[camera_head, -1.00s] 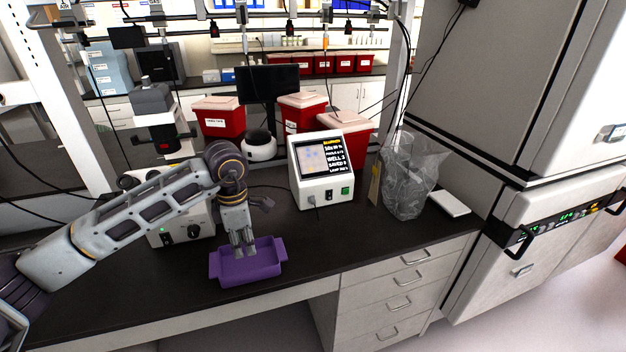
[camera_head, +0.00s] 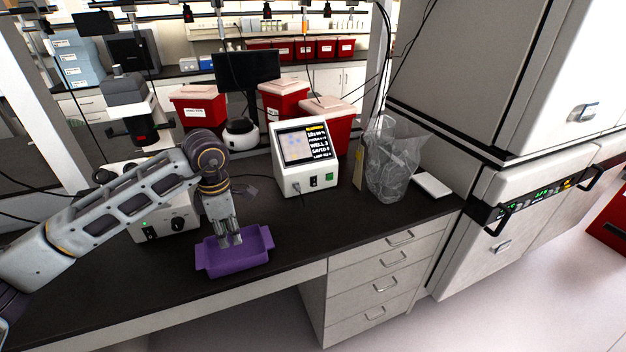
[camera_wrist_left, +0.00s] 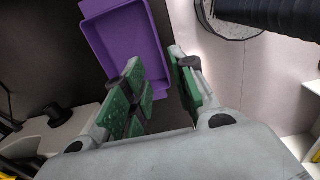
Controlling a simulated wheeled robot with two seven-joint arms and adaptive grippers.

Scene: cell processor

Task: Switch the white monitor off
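The white monitor (camera_head: 306,177) stands on the black bench, right of the purple tray. Its sloped screen is lit and shows text and a picture. On its lower front are a black switch (camera_head: 313,182) and a green switch (camera_head: 329,177). My left gripper (camera_head: 230,241) points down over the purple tray (camera_head: 236,268), left of the monitor and apart from it. In the left wrist view its green-padded fingers (camera_wrist_left: 160,98) are spread with nothing between them, and the tray (camera_wrist_left: 128,35) shows beyond them. My right gripper is not in view.
A microscope (camera_head: 130,105) stands behind my left arm. A clear bag (camera_head: 392,165) and a white flat box (camera_head: 432,185) are right of the monitor. Red bins (camera_head: 285,100) stand behind it. The bench is clear just in front of the monitor.

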